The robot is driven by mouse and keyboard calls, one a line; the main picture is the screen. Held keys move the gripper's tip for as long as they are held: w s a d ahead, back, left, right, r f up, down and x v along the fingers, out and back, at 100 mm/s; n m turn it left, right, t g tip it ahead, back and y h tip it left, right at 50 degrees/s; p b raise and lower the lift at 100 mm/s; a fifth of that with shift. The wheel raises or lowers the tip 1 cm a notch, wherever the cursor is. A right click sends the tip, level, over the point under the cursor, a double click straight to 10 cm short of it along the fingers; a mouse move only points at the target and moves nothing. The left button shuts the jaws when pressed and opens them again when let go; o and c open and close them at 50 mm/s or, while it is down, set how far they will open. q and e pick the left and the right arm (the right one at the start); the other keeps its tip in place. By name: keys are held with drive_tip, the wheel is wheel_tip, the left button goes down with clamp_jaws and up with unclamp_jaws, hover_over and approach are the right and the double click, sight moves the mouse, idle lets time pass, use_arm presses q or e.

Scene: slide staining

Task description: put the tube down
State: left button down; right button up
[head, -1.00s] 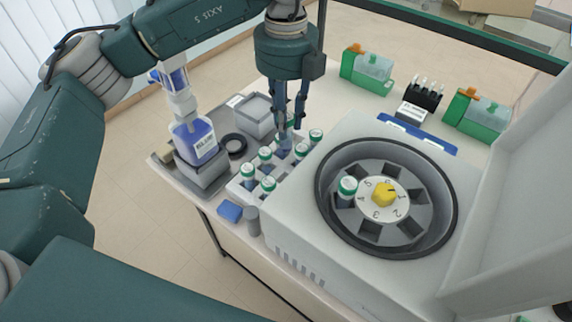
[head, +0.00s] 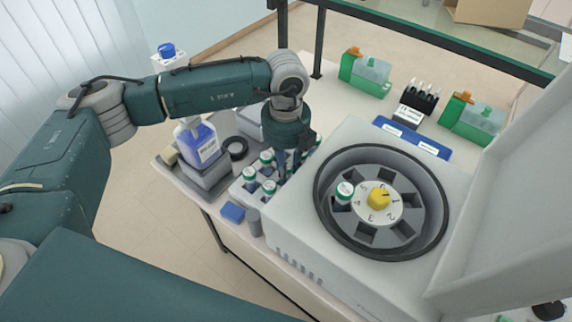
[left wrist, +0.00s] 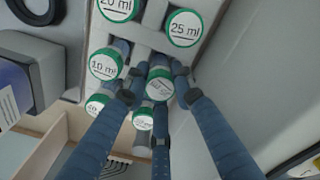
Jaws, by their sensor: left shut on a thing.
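My left gripper (head: 287,167) is low over the white tube rack (head: 241,192), left of the centrifuge. In the left wrist view its blue fingers (left wrist: 157,93) close around a green-capped tube (left wrist: 160,84), whose cap label is too blurred to read. Other green-capped tubes stand in the rack beside it, among them one marked 10 ml (left wrist: 109,64) and one marked 25 ml (left wrist: 184,27). The lower end of the held tube is hidden, so I cannot tell how deep it sits in the rack. My right gripper is not in view.
The open centrifuge (head: 290,225) stands right of the rack, with one green-capped tube (head: 344,191) in its rotor. A blue-labelled bottle (head: 199,143), a black ring (head: 236,148) and a blue block (head: 232,212) are close by on the left. Green holders (head: 365,75) stand at the back.

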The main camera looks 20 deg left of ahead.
use_arm(q)
drive_tip(key=shift+f+b, duration=0.45)
drive_tip(key=shift+b, duration=0.1)
drive_tip(key=c, duration=1.5)
unclamp_jaws()
drive_tip(key=shift+r, duration=0.1)
drive_tip(key=shift+o, duration=0.2)
drive_tip(key=shift+r, duration=0.1)
